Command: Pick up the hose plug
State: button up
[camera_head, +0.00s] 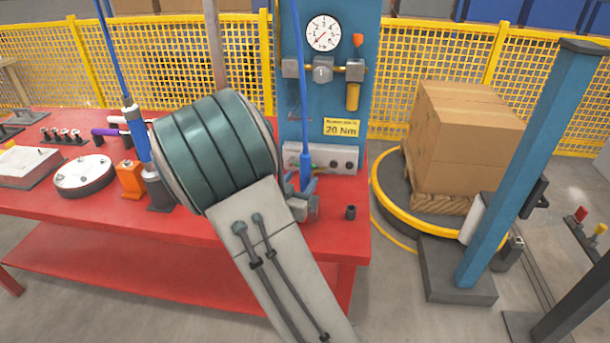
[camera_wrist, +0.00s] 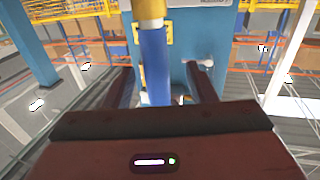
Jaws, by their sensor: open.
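The hose plug (camera_head: 305,170) is a blue fitting at the lower end of a blue hose that hangs down in front of the blue panel. In the wrist view it appears to be the upright blue body with a brass-coloured end (camera_wrist: 154,65). My gripper (camera_head: 303,188) is at the plug's lower end in the head view, partly hidden by my arm. In the wrist view my gripper (camera_wrist: 162,84) is open, with one finger on each side of the blue body. I cannot tell whether either finger touches it.
The red workbench (camera_head: 335,245) lies below. The blue panel (camera_head: 292,28) carries a gauge (camera_head: 323,33) and a regulator. A grey box (camera_head: 330,158) stands close behind the plug; a small dark cylinder (camera_head: 351,212) is to the right. A blue-and-white hanging tool (camera_head: 140,135) is left of my arm.

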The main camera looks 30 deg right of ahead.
aim_at(309, 172)
jog(key=x, duration=0.5)
jog(key=shift+s+d+f, duration=0.1)
jog(key=shift+d, duration=0.15)
grip_shut()
